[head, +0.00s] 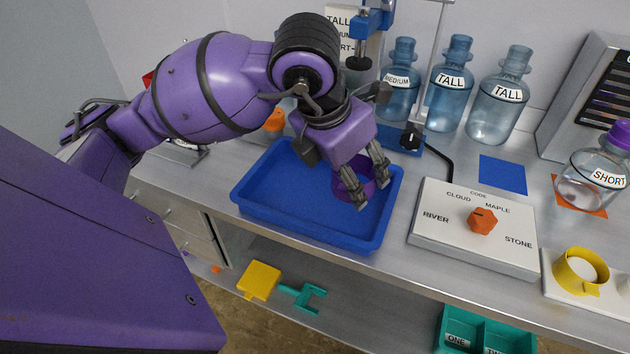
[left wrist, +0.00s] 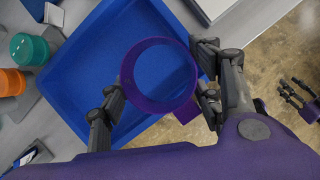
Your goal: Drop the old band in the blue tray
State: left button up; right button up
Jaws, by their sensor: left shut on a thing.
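The old band is a purple ring (head: 343,183) with a small square tab. My left gripper (head: 372,194) is shut on it, with fingers at opposite sides of the ring in the left wrist view (left wrist: 150,106). It holds the band over the blue tray (head: 285,222), in the tray's right half in the head view. The tray also shows behind the ring in the left wrist view (left wrist: 85,62). The tray floor that shows is bare. The band's height above it is hard to tell. My right gripper (left wrist: 298,93) shows small at the right of the left wrist view, its fingers apart.
A white panel (head: 430,250) with an orange knob (head: 482,221) stands just right of the tray. A yellow ring (head: 580,270) sits farther right. Blue jugs (head: 450,85) stand behind. The bench's front edge runs close before the tray, above a lower shelf.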

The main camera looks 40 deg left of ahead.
pick_arm(q)
jog(key=w+a+f, duration=0.1)
jog(key=a+f, duration=0.1)
jog(key=a, duration=0.1)
jog(key=w+a+f, duration=0.1)
jog(key=a+f, duration=0.1)
jog(key=w+a+f+p, duration=0.1)
jog(key=a+f, duration=0.2)
jog(key=shift+w+a, duration=0.35)
jog(key=shift+w, duration=0.05)
jog(key=shift+w+a+f, duration=0.1)
jog(key=shift+a+f, duration=0.2)
jog(key=shift+f, duration=0.05)
jog(key=f, duration=0.3)
jog(key=shift+w+a+f, duration=0.1)
jog(key=shift+w+a, duration=0.05)
jog(key=shift+a, duration=0.15)
jog(key=shift+f, duration=0.35)
pick_arm(e)
jog(key=shift+w+r, duration=0.2)
jog(key=shift+r, duration=0.4)
